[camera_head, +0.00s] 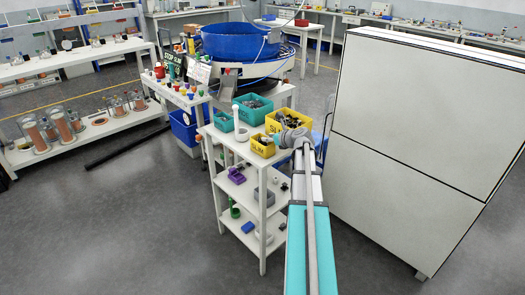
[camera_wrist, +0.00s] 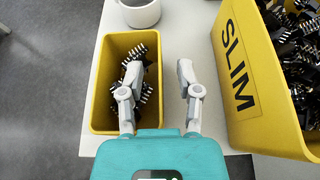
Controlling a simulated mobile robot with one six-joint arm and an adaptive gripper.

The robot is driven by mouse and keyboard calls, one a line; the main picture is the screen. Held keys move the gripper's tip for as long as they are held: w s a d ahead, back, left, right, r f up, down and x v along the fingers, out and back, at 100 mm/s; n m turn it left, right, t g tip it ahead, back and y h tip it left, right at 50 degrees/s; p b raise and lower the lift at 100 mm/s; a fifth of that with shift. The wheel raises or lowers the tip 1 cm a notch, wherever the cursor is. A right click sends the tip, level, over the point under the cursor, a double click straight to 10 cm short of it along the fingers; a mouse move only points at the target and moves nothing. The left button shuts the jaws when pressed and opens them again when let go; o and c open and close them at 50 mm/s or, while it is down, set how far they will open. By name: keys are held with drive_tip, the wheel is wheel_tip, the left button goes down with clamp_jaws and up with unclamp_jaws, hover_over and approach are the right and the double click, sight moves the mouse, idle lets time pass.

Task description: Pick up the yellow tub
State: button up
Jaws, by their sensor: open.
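A small yellow tub (camera_wrist: 98,102) with black connectors in it stands on the white shelf top, left of centre in the wrist view. It also shows in the head view (camera_head: 262,150), partly behind my gripper. A larger yellow tub (camera_wrist: 240,75) marked SLIM, full of black connectors, is at the right in the wrist view and behind in the head view (camera_head: 289,133). My gripper (camera_wrist: 160,76) is open and empty. In the wrist view its left finger overlaps the small tub's inside and its right finger lies just right of that tub's right wall. Finger height is unclear.
A white ring-shaped cup (camera_wrist: 140,14) stands just beyond the small tub. Teal tubs (camera_head: 253,113) stand further back on the same shelf unit. A large white cabinet (camera_head: 425,120) is to the right. The grey floor (camera_head: 130,225) at left front is clear.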

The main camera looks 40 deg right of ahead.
drive_tip(key=shift+w+f, duration=0.15)
drive_tip(key=shift+w, duration=0.2)
idle(0.3)
clamp_jaws()
